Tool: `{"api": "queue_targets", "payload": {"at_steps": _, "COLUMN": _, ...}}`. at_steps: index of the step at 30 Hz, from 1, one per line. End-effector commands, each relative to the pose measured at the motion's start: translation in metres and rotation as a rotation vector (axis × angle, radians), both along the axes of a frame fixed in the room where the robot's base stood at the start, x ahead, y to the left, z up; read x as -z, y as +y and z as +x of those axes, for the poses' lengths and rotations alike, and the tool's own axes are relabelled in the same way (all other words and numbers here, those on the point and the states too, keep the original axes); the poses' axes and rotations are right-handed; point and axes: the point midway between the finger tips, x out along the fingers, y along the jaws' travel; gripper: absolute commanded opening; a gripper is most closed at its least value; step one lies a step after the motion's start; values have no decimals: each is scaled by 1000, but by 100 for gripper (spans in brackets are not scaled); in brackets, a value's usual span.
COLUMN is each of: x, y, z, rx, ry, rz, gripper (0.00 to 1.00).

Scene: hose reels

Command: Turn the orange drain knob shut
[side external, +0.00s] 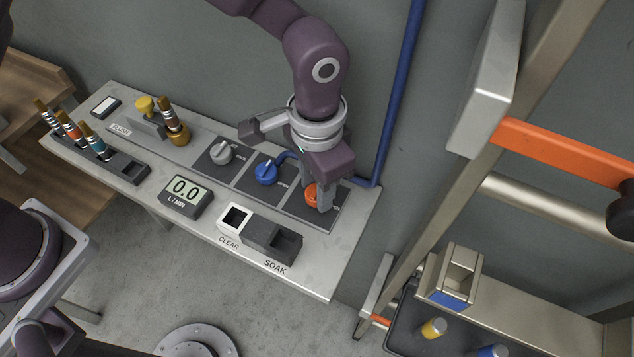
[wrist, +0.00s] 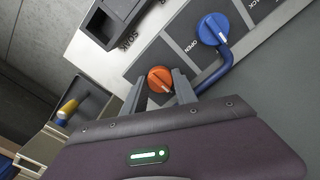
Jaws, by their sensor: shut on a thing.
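The orange drain knob (side external: 310,191) sits on a dark square plate at the right end of the grey bench panel. My gripper (side external: 319,198) is down over it, shut on the knob, and partly hides it in the side view. In the wrist view the orange knob (wrist: 160,78) lies between the two grey fingertips of my gripper (wrist: 158,82), and its top stays visible. The lettering beside the orange knob is mostly hidden by my gripper, so I cannot read its setting.
A blue knob (side external: 265,173) with a blue pipe and a grey knob (side external: 220,152) stand to the left. A display (side external: 186,191) reads 0.0. CLEAR (side external: 235,217) and SOAK (side external: 285,245) bins sit in front. Several brushlike tools stand at the far left. A ladder (side external: 520,130) leans at right.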

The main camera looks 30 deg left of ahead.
Motion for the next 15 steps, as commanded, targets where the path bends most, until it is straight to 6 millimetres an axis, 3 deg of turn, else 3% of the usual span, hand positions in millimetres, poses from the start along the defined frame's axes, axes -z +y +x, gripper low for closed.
{"api": "queue_targets", "payload": {"at_steps": 9, "x": -1, "y": 0, "z": 0, "rx": -4, "ry": 0, "rz": -1, "gripper": 0}}
{"api": "queue_targets", "payload": {"at_steps": 10, "x": -1, "y": 0, "z": 0, "rx": -4, "ry": 0, "rz": -1, "gripper": 36}}
{"api": "queue_targets", "payload": {"at_steps": 13, "x": -1, "y": 0, "z": 0, "rx": -3, "ry": 0, "rz": -1, "gripper": 55}}
{"api": "queue_targets", "payload": {"at_steps": 15, "x": 0, "y": 0, "z": 0, "rx": -3, "ry": 0, "rz": -1, "gripper": 56}}
